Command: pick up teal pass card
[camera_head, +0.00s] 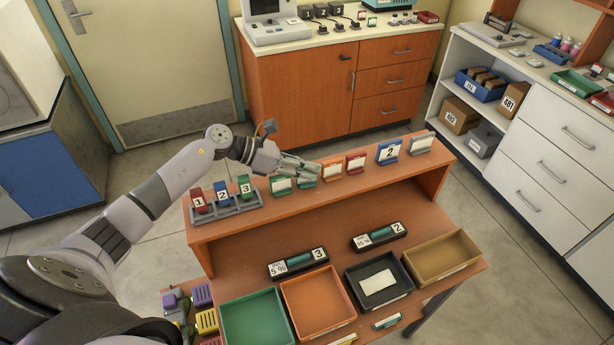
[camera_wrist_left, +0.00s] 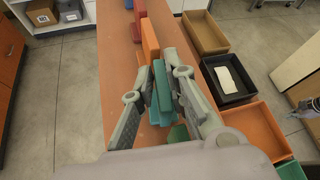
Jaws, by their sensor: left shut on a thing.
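The teal pass card (camera_wrist_left: 161,82) is between the fingers of my left gripper (camera_wrist_left: 162,100) in the left wrist view. The fingers are shut on it, close above the orange shelf top. In the head view my left gripper (camera_head: 308,171) reaches in from the left and partly hides the teal card (camera_head: 306,183) in its small stand. I cannot tell whether the card is clear of the stand. A grey, dark-tipped part at the right edge of the left wrist view looks like my right gripper (camera_wrist_left: 306,104); its fingers are unclear.
A green card (camera_head: 281,185) stands just left, an orange card (camera_head: 332,169) and red card (camera_head: 356,162) to the right, with blue and grey ones beyond. A rack (camera_head: 226,207) of numbered cards is at the left. Green, orange, black and brown trays (camera_head: 316,297) lie below.

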